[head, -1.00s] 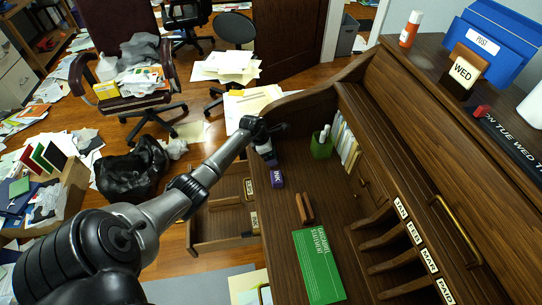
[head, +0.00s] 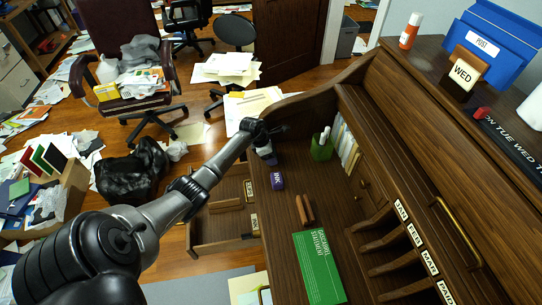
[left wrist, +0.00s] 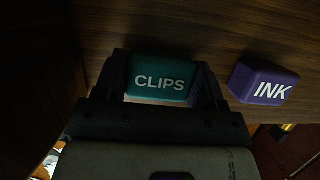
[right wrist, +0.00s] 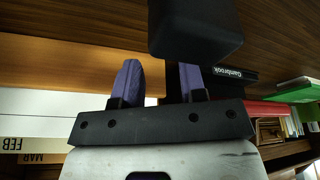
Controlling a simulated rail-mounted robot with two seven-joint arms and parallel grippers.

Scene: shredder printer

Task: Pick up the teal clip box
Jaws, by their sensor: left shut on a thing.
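The teal clip box (left wrist: 161,78), marked CLIPS, sits between the two fingers of my left gripper (left wrist: 162,82) in the left wrist view, with a finger against each side. The gripper is shut on it. In the head view my left gripper (head: 266,150) is over the left edge of the desk top, and the arm hides the box there. My right gripper (right wrist: 155,85) shows only in the right wrist view. Its fingers are apart with nothing between them.
A purple ink box (head: 277,181) stands close by on the desk, right of the clip box in the left wrist view (left wrist: 263,84). A green pen cup (head: 321,148), brown pieces (head: 305,209) and a green folder (head: 318,267) are also on the desk. An open drawer (head: 222,243) juts out below.

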